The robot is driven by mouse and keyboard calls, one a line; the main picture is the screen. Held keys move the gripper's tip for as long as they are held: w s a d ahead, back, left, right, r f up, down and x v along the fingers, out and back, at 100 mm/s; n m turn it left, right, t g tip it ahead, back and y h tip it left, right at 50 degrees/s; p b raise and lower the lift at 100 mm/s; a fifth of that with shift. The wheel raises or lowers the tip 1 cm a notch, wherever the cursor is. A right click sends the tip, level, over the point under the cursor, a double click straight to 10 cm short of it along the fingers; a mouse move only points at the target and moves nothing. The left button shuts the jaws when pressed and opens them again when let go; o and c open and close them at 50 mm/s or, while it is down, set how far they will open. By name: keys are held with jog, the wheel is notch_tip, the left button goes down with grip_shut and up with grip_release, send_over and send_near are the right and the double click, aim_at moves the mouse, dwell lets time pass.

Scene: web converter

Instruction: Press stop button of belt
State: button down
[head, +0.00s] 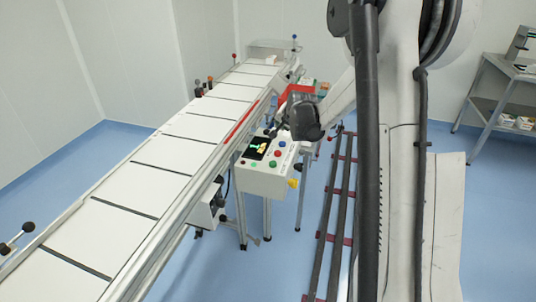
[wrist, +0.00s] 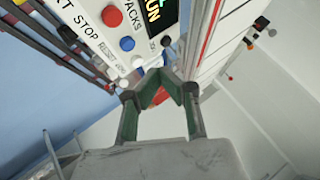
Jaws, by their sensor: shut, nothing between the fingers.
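The control box (head: 262,182) stands beside the belt (head: 175,155), with a small screen and several coloured buttons on its sloped top. In the wrist view the panel (wrist: 92,35) is seen at a slant, with the word STOP near a red button (wrist: 112,16). A blue button (wrist: 127,44) and a white button (wrist: 137,61) lie below it in that picture. My gripper (wrist: 160,85) is shut and empty, its tips pointing toward the panel's edge by the white button. I cannot tell whether they touch it. In the head view my wrist hides part of the box's far side.
The belt's metal side rail (head: 185,210) runs along the box's left. A red-and-grey rail frame (head: 330,215) lies to the right of the box. A shelf table (head: 500,105) stands at the far right. Blue floor (head: 210,270) is open in front of the box.

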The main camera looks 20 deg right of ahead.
aim_at(278, 152)
jog(key=shift+w+f, duration=0.3)
jog(key=shift+f, duration=0.1)
jog(key=shift+f, duration=0.15)
notch_tip(278, 152, down, 7)
jog(key=b, duration=0.4)
jog(key=shift+f, duration=0.15)
jog(key=shift+f+b, duration=0.6)
dwell(1.0)
jog(key=shift+f+b, duration=0.4)
jog(key=shift+b, duration=0.1)
